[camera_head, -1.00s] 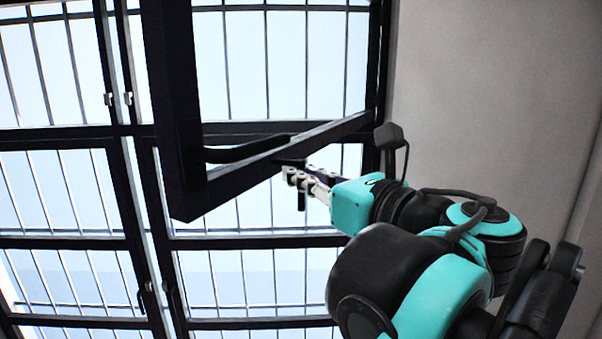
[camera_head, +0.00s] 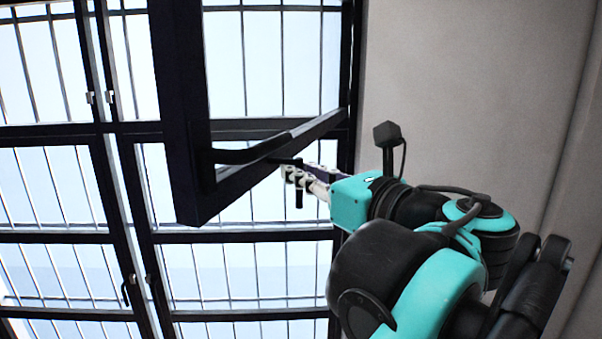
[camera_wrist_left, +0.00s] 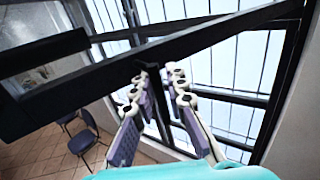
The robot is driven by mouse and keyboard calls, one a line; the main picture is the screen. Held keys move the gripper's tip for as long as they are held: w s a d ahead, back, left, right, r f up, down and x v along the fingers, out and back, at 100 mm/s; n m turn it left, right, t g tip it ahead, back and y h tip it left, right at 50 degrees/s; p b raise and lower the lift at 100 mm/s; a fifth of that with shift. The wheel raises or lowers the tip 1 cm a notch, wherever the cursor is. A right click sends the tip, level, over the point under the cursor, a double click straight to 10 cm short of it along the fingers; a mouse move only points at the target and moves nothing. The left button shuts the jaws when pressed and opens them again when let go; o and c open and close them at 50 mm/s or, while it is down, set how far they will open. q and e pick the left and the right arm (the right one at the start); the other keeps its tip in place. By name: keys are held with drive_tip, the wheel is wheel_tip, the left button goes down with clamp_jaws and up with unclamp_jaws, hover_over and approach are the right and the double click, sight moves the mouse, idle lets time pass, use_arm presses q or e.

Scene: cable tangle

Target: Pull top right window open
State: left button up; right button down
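The top right window (camera_head: 186,110) is a dark-framed sash standing swung out from the window wall toward me. Its bottom rail (camera_head: 318,127) slants across the head view, with a dark bar handle (camera_head: 245,155) near the free corner. My left gripper (camera_head: 293,174) is just below the bottom rail, right of that corner. In the left wrist view its two pale, purple-padded fingers (camera_wrist_left: 157,88) are apart. The dark sash crosses close beyond the fingertips; I cannot tell whether they touch it. My right gripper is in neither view.
Other closed barred panes (camera_head: 60,185) lie left and below, with small latches (camera_head: 110,97) on the frames. A plain grey wall (camera_head: 450,90) is to the right. In the left wrist view, chairs (camera_wrist_left: 82,140) stand on a tiled floor (camera_wrist_left: 45,160).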

use_arm(q)
drive_tip(key=shift+o, duration=0.6)
drive_tip(key=shift+w+d+r, duration=0.15)
drive_tip(key=shift+w+r, duration=0.1)
drive_tip(key=shift+w, duration=0.05)
drive_tip(key=shift+s+a, duration=0.15)
drive_tip(key=shift+a, duration=0.05)
drive_tip(key=shift+s+d, duration=0.1)
drive_tip(key=shift+d, duration=0.05)
